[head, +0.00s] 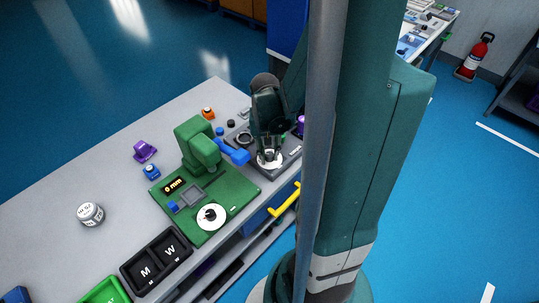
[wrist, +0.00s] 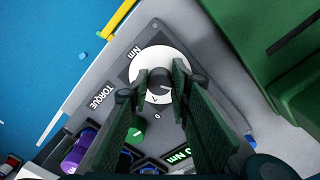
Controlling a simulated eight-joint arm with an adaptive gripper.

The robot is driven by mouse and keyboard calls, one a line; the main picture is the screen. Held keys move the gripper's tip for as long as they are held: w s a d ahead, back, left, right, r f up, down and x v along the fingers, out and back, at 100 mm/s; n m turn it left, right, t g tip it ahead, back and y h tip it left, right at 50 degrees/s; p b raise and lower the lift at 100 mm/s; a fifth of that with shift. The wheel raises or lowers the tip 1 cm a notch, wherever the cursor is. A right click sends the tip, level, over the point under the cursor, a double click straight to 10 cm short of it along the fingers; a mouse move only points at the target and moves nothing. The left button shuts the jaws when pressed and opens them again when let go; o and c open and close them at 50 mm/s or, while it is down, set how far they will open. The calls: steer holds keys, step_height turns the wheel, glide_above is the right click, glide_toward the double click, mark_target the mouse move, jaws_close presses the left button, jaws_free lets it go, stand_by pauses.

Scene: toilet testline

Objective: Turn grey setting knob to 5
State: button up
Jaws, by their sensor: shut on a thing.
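The grey setting knob (wrist: 160,79) sits at the centre of a white round dial (wrist: 160,58) on a dark grey panel marked TORQUE and Nm. My gripper (wrist: 161,76) is shut on the knob, one fingertip on each side of it. The fingers hide much of the knob and dial, so I cannot read the setting; a 0 shows near the dial's lower edge. In the head view my gripper (head: 268,150) points down onto the white dial (head: 270,161) at the front of the dark panel, and the knob is hidden.
A green press-like device (head: 205,150) with its own white dial (head: 211,216) stands beside the panel. A blue part (head: 236,152) juts between them. A yellow handle (head: 285,200) is at the table's front edge. Black bins (head: 156,260) and a white weight (head: 90,214) are farther left.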

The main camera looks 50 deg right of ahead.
mark_target(267, 154)
steer(key=m+b, duration=0.1)
steer(key=m, duration=0.4)
steer(key=shift+w, duration=0.1)
steer(key=shift+m, duration=0.4)
steer(key=o, duration=0.9)
steer(key=shift+r, duration=0.15)
steer(key=shift+w+r, duration=0.2)
steer(key=shift+r, duration=5.65)
steer(key=shift+a+r, duration=0.1)
steer(key=shift+a, duration=0.05)
